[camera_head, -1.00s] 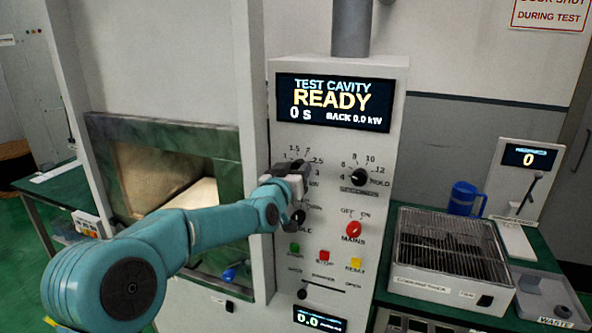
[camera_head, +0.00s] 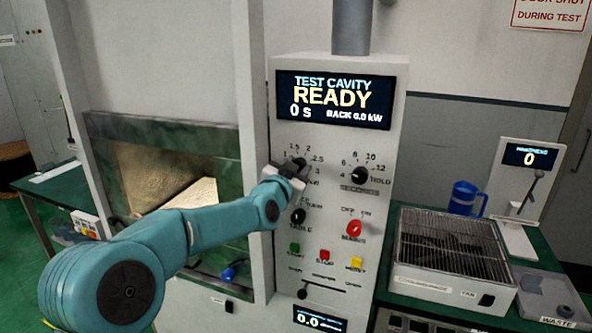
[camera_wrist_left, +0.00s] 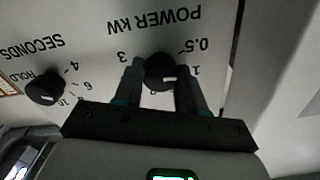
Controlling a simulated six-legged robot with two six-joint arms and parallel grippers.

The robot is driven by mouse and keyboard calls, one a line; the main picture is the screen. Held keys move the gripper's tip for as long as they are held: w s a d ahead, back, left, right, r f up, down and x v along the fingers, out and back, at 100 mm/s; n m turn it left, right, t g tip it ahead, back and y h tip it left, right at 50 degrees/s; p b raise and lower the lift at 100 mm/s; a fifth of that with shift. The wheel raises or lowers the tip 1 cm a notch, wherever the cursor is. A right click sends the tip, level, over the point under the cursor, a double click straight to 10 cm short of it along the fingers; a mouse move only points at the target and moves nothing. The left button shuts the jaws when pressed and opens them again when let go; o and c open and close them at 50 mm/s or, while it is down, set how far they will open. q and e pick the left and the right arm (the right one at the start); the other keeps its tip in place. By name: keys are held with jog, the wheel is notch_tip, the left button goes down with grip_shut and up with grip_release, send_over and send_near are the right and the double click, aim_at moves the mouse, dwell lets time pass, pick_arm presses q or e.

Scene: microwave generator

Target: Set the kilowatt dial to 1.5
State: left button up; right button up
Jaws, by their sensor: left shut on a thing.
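The kilowatt dial (camera_head: 299,163) is a black knob on the pale panel, with 1.5, 2, 2.5 and 3 readable around it in the head view. The wrist view shows the same dial (camera_wrist_left: 160,66) upside down under the words POWER kW, with a white pointer mark on its lower edge. My right gripper is not in view.
The seconds dial (camera_head: 360,175) is just right of the kilowatt dial. The table knob (camera_head: 298,216) is close below my gripper. The red mains switch (camera_head: 354,228) and coloured buttons sit lower. The cavity opening (camera_head: 165,175) is at the left. The display (camera_head: 334,101) reads READY.

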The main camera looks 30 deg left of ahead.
pick_arm(q)
jog(key=m+p, duration=0.1)
jog(key=m, duration=1)
jog(key=shift+m, duration=0.4)
dwell(0.4)
jog(key=o, duration=1.1)
jog(key=b+v, duration=0.3)
jog(key=v, duration=1.3)
jog(key=shift+s+f+b, duration=0.1)
jog(key=shift+s+b, duration=0.05)
jog(key=shift+b, duration=0.25)
